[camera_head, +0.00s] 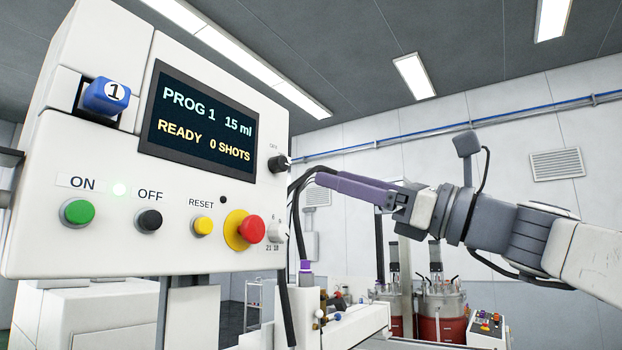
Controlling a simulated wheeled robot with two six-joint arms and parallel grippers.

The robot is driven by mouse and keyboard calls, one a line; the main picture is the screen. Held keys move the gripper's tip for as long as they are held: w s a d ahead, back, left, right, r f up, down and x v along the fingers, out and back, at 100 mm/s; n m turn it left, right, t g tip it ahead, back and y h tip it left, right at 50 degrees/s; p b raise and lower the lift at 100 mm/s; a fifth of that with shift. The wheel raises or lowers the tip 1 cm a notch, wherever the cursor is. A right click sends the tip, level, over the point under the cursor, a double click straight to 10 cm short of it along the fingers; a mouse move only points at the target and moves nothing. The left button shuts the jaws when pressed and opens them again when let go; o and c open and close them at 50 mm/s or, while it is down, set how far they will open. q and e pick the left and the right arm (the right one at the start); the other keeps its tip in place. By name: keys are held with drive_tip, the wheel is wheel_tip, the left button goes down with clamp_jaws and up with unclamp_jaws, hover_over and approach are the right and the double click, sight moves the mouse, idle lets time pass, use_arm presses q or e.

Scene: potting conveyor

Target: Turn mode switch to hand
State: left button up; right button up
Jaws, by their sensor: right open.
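The control panel (190,185) fills the left half of the view. A black rotary knob (278,163), which looks like the mode switch, sits at the right of its face, beside the screen. Small lettering above the knob is too small to read surely, so I cannot tell its setting. My right gripper (322,180) comes in from the right, with purple fingers pointing left. It is open and empty, to the right of the knob and slightly lower in the picture, apart from it. My left gripper is not in view.
The screen (200,118) reads PROG 1, 15 ml, READY, 0 SHOTS. A green ON button (78,212), black OFF button (149,220), yellow reset button (203,226) and red emergency stop (251,229) line the panel below. Black cables (300,205) hang near my fingers.

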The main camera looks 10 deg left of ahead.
sight(284, 165)
drive_tip(key=p+x, duration=0.4)
drive_tip(key=x, duration=0.3)
drive_tip(key=shift+a+r, duration=0.2)
drive_tip(key=shift+a, duration=0.15)
drive_tip(key=shift+w+a, duration=0.2)
drive_tip(key=shift+a, duration=0.4)
clamp_jaws()
